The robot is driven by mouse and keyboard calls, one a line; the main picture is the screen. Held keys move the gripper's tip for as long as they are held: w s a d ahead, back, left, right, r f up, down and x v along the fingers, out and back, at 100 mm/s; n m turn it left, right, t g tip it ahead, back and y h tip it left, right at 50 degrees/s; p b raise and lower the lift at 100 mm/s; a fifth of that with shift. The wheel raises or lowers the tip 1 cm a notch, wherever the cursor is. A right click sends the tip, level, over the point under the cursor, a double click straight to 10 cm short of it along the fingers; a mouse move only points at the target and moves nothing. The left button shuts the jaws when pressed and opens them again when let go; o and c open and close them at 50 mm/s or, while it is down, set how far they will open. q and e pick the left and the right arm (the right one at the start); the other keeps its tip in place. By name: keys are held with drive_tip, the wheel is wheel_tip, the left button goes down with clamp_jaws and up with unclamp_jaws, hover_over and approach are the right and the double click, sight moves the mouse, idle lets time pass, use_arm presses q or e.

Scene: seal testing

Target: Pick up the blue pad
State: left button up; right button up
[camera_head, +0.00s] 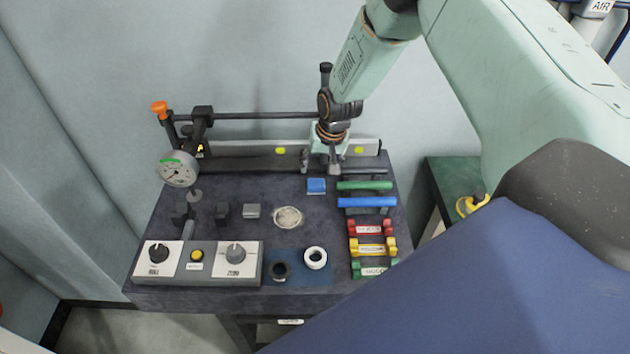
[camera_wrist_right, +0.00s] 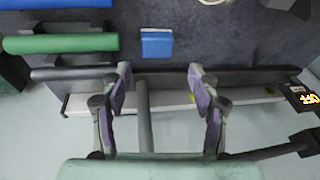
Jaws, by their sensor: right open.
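The blue pad (camera_head: 316,186) is a small blue block lying on the dark bench top, left of the green and blue rollers. It also shows in the right wrist view (camera_wrist_right: 157,43), at the top middle, beyond the fingertips and between their lines. My right gripper (camera_head: 320,164) is above the back of the bench, behind the pad and apart from it. In the right wrist view its two fingers (camera_wrist_right: 160,78) are spread with no object held between them. My left gripper is not in view.
A green roller (camera_head: 365,185) and blue roller (camera_head: 367,202) lie close right of the pad. A rail (camera_head: 240,147) runs along the back. A dial gauge (camera_head: 178,169) and control box (camera_head: 197,262) stand left. A round pale disc (camera_head: 288,217) lies in front.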

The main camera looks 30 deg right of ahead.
sight(317, 182)
drive_tip(key=shift+d+b+x, duration=0.15)
drive_tip(key=shift+b+x, duration=0.05)
drive_tip(key=shift+x, duration=0.4)
drive_tip(key=shift+d+b+x, duration=0.15)
drive_tip(key=shift+x, duration=0.5)
drive_tip(key=shift+a+f, duration=0.1)
drive_tip(key=shift+f, duration=0.4)
drive_tip(key=b+x, duration=0.1)
drive_tip(key=x, duration=0.3)
drive_tip(key=shift+s, duration=0.1)
drive_tip(key=shift+w+f, duration=0.25)
drive_tip(key=shift+f, duration=0.1)
drive_tip(key=shift+s+a+r, duration=0.15)
drive_tip(key=shift+s+r, duration=0.05)
drive_tip(key=shift+r, duration=0.1)
drive_tip(key=c, duration=0.4)
drive_tip(key=shift+f, duration=0.15)
drive_tip(key=c, duration=0.4)
drive_tip(key=shift+c, duration=0.8)
wheel_tip(317, 182, up, 10)
drive_tip(key=p, duration=0.1)
drive_tip(key=shift+w+d, duration=0.15)
drive_tip(key=shift+d, duration=0.05)
